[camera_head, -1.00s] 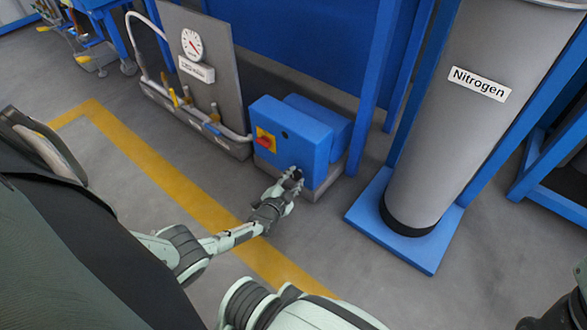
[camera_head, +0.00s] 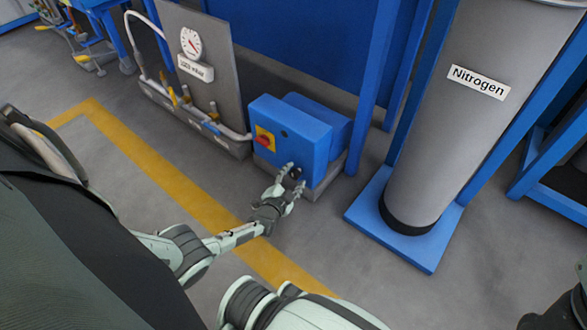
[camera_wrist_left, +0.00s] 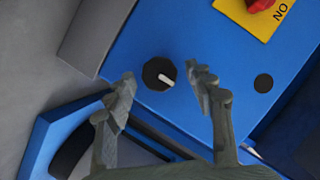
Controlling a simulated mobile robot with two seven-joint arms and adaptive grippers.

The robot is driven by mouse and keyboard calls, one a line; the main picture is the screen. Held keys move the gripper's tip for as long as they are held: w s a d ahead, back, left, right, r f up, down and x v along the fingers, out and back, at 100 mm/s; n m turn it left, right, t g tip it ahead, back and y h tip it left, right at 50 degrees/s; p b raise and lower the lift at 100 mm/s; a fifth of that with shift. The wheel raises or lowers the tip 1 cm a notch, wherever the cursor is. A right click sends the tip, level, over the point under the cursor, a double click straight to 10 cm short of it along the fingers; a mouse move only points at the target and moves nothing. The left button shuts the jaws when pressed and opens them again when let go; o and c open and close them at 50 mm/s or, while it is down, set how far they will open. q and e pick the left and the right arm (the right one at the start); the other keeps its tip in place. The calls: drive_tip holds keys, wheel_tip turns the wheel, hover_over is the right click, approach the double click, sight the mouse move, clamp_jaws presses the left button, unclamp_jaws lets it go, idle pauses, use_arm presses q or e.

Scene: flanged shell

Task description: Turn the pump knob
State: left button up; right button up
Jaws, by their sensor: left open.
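The pump is a blue box (camera_head: 285,130) low on the floor in the middle of the head view. Its knob (camera_wrist_left: 159,73) is black and round with a white pointer, on the blue face in the left wrist view. The pointer aims to the lower right there. My left gripper (camera_head: 293,178) is open in front of the box's lower right part. In the left wrist view its fingers (camera_wrist_left: 166,85) are spread on either side of the knob, with gaps on both sides, and hold nothing. The knob is small and dark in the head view. My right gripper is not in view.
A red switch on a yellow plate (camera_head: 265,140) sits left on the box's face. A gauge panel (camera_head: 195,60) with pipes stands to the left. A grey Nitrogen cylinder (camera_head: 455,110) stands on a blue base (camera_head: 405,242) to the right. The floor in front is clear.

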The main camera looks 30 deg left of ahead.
use_arm(q)
drive_tip(key=shift+s, duration=0.1)
drive_tip(key=shift+s+d, duration=0.1)
drive_tip(key=shift+s, duration=0.25)
drive_tip(key=v, duration=1.1)
drive_tip(key=shift+s, duration=0.15)
